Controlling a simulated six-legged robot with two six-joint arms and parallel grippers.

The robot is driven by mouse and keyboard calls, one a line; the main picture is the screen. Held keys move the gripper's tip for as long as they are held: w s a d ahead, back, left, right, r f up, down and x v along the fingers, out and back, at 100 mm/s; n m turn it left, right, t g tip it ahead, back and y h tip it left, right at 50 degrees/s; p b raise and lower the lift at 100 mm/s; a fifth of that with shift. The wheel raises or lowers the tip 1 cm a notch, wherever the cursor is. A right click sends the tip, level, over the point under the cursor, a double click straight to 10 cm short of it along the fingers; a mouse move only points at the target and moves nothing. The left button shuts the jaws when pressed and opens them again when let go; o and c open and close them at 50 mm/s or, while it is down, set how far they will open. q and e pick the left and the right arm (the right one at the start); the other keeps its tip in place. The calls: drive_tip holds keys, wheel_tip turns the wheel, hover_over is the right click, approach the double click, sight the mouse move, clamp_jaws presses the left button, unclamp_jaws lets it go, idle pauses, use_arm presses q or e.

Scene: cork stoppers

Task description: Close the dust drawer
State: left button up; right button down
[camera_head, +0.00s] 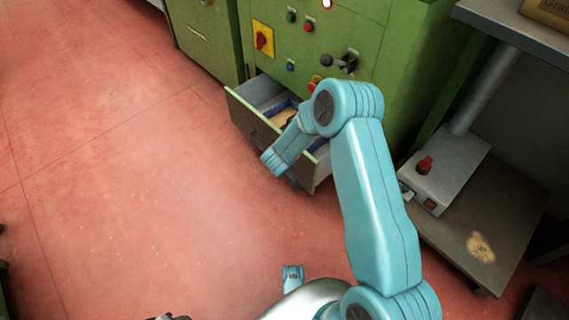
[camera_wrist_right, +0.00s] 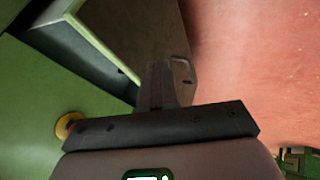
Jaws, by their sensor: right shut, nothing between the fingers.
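The dust drawer (camera_head: 248,120) stands pulled out of the lower part of the green machine, with its open top showing. A blue-edged item and something tan lie inside; my right arm covers part of it. In the right wrist view the drawer's dark front panel (camera_wrist_right: 140,35) and a bent handle (camera_wrist_right: 182,66) show. My right gripper (camera_wrist_right: 158,72) is shut and empty, its fingers in front of that panel near the handle. I cannot tell whether they touch it. In the head view my arm hides the right gripper's fingers.
The green machine (camera_head: 400,60) carries a red-and-yellow switch (camera_head: 263,40) and several knobs above the drawer. To the right is a grey bench with a low shelf (camera_head: 480,220) holding a small box with a red knob (camera_head: 425,165). The red floor (camera_head: 120,190) on the left is clear.

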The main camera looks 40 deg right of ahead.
use_arm(q)
drive_tip(key=shift+w+a+f+t+b, duration=0.15)
drive_tip(key=shift+w+f+b, duration=0.25)
drive_tip(key=shift+f, duration=0.2)
drive_tip(key=shift+w+a+f+t+b, duration=0.15)
drive_tip(key=shift+w+f+b, duration=0.15)
drive_tip(key=shift+w+f, duration=0.25)
use_arm(e)
drive_tip(key=d, duration=0.4)
drive_tip(key=shift+w+d+f, duration=0.2)
drive_tip(key=shift+w+f, duration=0.05)
drive_tip(key=shift+w, duration=0.1)
use_arm(q)
drive_tip(key=shift+s+d+r, duration=0.1)
drive_tip(key=shift+d, duration=0.05)
use_arm(e)
drive_tip(key=shift+d, duration=0.1)
